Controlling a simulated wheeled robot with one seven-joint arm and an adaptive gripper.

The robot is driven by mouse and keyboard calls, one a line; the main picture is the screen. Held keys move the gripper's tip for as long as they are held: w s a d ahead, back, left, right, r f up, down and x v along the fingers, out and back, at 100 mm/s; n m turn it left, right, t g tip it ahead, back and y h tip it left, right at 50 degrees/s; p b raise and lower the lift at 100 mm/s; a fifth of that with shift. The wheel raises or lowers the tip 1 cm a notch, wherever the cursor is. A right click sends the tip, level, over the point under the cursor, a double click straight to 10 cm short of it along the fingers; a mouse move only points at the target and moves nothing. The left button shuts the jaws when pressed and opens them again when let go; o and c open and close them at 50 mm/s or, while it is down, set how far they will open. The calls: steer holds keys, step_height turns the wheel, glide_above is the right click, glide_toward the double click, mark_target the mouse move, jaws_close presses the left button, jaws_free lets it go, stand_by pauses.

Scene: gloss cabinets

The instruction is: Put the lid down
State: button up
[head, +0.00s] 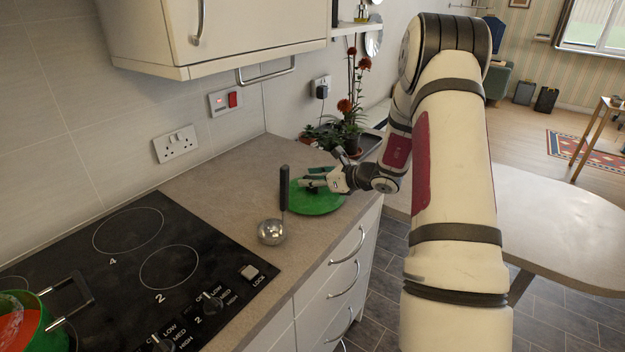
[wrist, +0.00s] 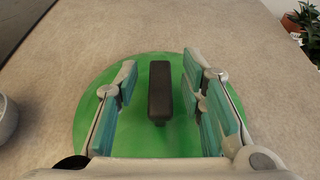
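The green round lid (head: 318,205) lies flat on the counter to the right of the hob, and it also shows in the wrist view (wrist: 92,125). Its dark bar handle (wrist: 160,92) stands between the two fingers of my gripper (wrist: 163,84). There is a clear gap on the left of the handle and a narrower one on the right, so the fingers are open around it. In the head view my gripper (head: 322,181) is low over the lid and partly hides it. A green pot (head: 30,322) with red contents is at the bottom left.
A metal ladle (head: 271,232) with an upright black handle is on the counter, left of the lid. The black hob (head: 130,262) lies further left. Potted red flowers (head: 346,130) stand behind the lid. A wall cabinet (head: 215,35) hangs above.

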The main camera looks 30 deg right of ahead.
steer(key=v, duration=1.2)
stand_by(0.3)
